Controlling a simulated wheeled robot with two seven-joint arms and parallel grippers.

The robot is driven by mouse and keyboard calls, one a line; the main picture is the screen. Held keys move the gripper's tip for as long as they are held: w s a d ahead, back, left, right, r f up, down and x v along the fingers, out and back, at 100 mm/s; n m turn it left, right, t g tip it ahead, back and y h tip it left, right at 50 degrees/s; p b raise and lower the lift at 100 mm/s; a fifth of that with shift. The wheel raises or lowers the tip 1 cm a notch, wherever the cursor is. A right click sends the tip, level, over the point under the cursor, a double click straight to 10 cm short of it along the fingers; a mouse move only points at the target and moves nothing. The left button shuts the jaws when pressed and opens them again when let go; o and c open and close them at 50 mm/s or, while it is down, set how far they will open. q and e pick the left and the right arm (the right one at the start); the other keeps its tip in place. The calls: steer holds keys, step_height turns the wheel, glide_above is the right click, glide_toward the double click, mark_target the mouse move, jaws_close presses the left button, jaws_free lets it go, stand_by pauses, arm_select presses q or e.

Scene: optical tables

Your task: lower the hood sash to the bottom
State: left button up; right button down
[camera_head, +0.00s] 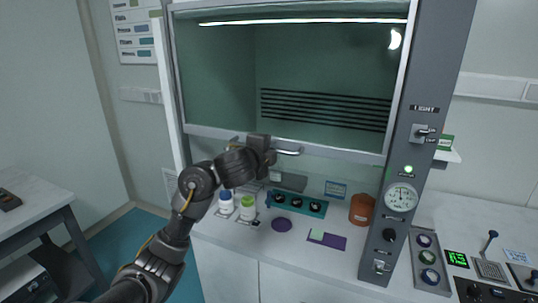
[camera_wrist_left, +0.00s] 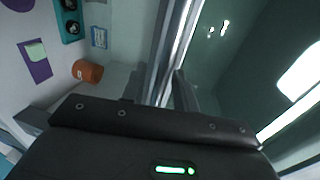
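The hood sash (camera_head: 330,150) is a glass pane in a light metal frame; its lower rail stands partly raised, with an open gap between it and the worktop. A horizontal bar handle (camera_head: 289,152) runs along the lower rail. In the left wrist view the sash rail (camera_wrist_left: 176,50) runs up from the dark fingers (camera_wrist_left: 160,92). My right gripper is not in view.
A grey post with a gauge (camera_head: 401,197) borders the hood's right side.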

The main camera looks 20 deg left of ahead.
arm_select(q)
steer(key=shift+c, duration=0.2)
jaws_close()
